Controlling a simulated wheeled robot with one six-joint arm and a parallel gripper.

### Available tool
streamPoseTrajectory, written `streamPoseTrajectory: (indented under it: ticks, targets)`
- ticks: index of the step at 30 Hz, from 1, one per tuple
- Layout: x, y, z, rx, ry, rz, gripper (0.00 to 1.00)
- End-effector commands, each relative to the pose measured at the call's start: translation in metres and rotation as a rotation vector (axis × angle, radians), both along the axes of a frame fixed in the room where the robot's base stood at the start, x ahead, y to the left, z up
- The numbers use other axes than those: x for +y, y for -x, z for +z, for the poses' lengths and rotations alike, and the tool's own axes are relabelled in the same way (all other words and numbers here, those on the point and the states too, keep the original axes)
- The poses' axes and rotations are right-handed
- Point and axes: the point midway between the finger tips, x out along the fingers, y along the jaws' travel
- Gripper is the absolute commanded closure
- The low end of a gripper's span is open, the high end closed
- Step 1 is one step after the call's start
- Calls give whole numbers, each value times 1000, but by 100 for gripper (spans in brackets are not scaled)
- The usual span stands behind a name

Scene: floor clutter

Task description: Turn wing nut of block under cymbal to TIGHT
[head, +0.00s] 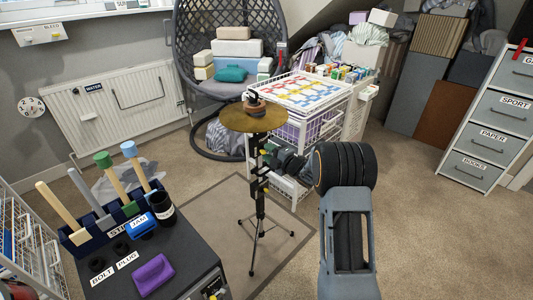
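A bronze cymbal (252,117) sits at the top of a black stand near the middle of the head view. A small topper (254,101) is above its centre. Dark blocks (257,185) with small yellow parts are on the upright pole below the cymbal. The wing nut and any TIGHT marking are too small to make out. The stand's thin tripod legs (260,237) rest on a grey-brown mat.
A dark cabinet (190,258) with a purple object (153,273) and labelled rods is at the lower left. A white wire drawer unit (292,185) stands close behind the stand. The mat (215,225) has free room around the tripod. Open carpet (430,240) lies at the right.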

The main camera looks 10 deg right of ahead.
Motion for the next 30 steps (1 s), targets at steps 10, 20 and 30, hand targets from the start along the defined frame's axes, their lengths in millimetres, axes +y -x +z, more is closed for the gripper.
streamPoseTrajectory:
  ticks: [10,20,30]
  targets:
    - [8,-12,0,1,0,0,62]
    - [8,-12,0,1,0,0,75]
    - [8,-12,0,2,-1,0,100]
